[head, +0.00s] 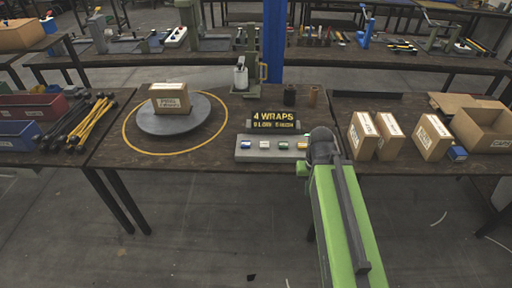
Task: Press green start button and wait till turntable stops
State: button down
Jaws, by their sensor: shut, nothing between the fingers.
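The grey turntable (150,121) lies on the dark table inside a yellow ring, with a cardboard box (169,98) on it. A light grey control panel (247,155) with a row of small coloured buttons stands near the table's front edge. A button that looks greenish (283,146) is right of its middle, but it is too small to be sure of the colour. My green arm reaches up from the lower right, and its dark end joint is at the panel's right end. My gripper's fingers are hidden, so I cannot see whether they touch anything.
A black sign (273,122) reading "4 WRAPS" stands behind the panel. Several cardboard boxes (433,138) stand right of my arm, beside an open carton (484,131). Yellow and black tools (91,124) lie at the left. A blue post (273,40) rises behind the table.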

aim_at(283, 145)
jog(key=z, duration=0.3)
jog(key=i, duration=1.05)
jog(key=u, duration=0.25)
